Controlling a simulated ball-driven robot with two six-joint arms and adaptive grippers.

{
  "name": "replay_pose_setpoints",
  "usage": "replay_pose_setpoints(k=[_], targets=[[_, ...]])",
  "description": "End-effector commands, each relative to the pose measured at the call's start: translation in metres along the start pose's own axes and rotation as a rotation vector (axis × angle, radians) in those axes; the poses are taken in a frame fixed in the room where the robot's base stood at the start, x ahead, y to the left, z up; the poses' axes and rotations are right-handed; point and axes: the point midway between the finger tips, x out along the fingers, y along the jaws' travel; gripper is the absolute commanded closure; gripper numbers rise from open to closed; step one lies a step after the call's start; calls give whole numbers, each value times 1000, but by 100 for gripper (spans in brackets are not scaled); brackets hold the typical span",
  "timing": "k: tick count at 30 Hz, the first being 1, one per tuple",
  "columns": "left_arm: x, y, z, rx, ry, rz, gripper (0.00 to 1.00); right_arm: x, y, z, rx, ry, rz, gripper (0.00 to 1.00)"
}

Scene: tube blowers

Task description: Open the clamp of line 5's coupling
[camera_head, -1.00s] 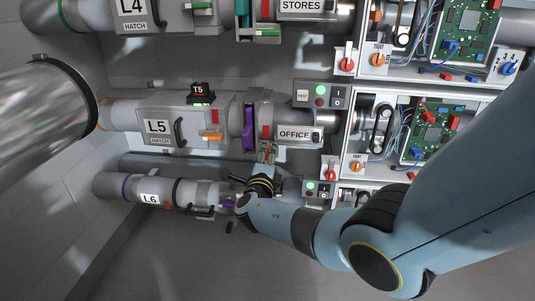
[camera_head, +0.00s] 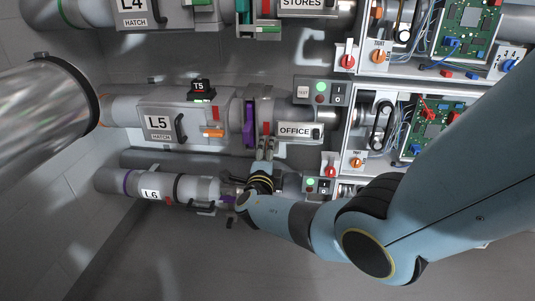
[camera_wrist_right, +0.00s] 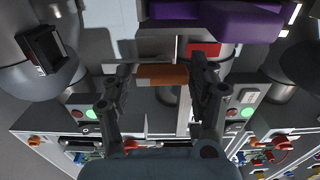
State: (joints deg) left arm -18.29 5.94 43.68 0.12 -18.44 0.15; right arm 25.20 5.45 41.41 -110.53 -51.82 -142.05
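Line 5's coupling shows in the head view between the L5 hatch box (camera_head: 157,123) and the OFFICE pipe (camera_head: 294,131). It has an upright purple part (camera_head: 249,124) and a narrow red part (camera_head: 266,128) to its right. Purple (camera_wrist_right: 235,18) and red (camera_wrist_right: 203,48) also show in the wrist view. My right gripper (camera_head: 265,146) is just below the coupling. In the wrist view its fingers (camera_wrist_right: 162,82) stand apart, with an orange-red bar (camera_wrist_right: 162,75) between or just beyond the tips; contact is unclear. My left gripper is out of view.
Line 6's pipe (camera_head: 151,194) runs below, close to my right gripper. A grey box with a green light (camera_head: 320,98) and a panel of knobs and boards (camera_head: 360,160) stand to the right. An orange handle (camera_head: 213,133) is on the L5 hatch.

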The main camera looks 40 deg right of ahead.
Motion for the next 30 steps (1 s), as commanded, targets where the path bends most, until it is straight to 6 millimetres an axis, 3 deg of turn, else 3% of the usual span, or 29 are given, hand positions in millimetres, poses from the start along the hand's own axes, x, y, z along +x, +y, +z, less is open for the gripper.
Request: replay_pose_setpoints(k=[3,14,24,30], targets=[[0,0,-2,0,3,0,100,0,-1,0,2,1,-1,25],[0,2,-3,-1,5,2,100,-7,0,0,3,0,-2,25],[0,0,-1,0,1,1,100,-77,0,0,5,1,0,25],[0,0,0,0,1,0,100,-110,0,0,4,0,0,25]])
